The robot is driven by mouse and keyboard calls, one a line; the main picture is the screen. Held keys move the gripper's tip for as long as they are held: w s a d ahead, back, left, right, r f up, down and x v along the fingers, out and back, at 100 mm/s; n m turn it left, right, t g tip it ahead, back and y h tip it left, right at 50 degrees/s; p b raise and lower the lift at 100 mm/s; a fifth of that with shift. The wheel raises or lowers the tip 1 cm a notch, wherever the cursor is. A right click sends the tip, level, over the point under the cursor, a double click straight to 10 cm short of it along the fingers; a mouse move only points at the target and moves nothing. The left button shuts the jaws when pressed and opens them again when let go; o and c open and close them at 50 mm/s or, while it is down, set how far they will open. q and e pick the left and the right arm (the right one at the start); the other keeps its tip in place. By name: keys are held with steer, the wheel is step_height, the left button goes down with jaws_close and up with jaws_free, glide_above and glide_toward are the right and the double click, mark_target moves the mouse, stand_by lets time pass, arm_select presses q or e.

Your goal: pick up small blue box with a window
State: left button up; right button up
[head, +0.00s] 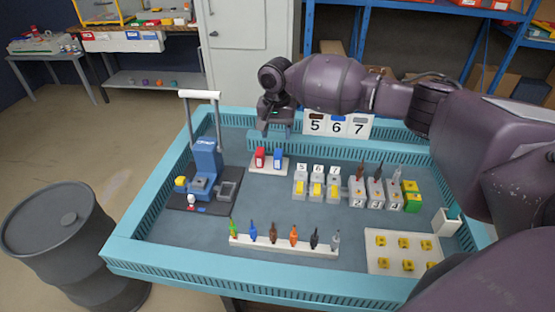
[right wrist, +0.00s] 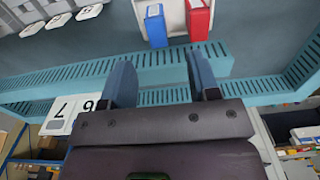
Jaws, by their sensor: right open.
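The small blue box (head: 277,156) stands upright on a white holder (head: 267,168) at the back of the table, to the right of a similar red box (head: 260,157). In the right wrist view the blue box (right wrist: 156,28) shows beyond the fingers, with the red box (right wrist: 199,20) to its right. My right gripper (head: 277,132) is open and empty, behind and apart from the boxes. In the right wrist view my right gripper (right wrist: 160,62) has a clear gap between its fingers. My left gripper is out of view.
A numbered sign (head: 338,124) stands close to my right arm. A blue machine (head: 207,165) stands on the left, grey socket boxes (head: 317,188) on the right, and a rack of coloured tools (head: 285,244) in front. A raised teal rim (head: 150,200) borders the table.

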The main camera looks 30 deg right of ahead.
mark_target(278, 152)
step_height(278, 152, down, 4)
steer(key=shift+r, duration=0.25)
steer(key=shift+d+f+b, duration=0.15)
steer(key=shift+f+b, duration=0.25)
steer(key=shift+f, duration=0.9)
steer(key=shift+d+f+b, duration=0.1)
steer(key=shift+f+b, duration=0.3)
steer(key=shift+f, duration=0.85)
steer(key=shift+r, duration=0.1)
steer(key=shift+c, duration=0.3)
jaws_close()
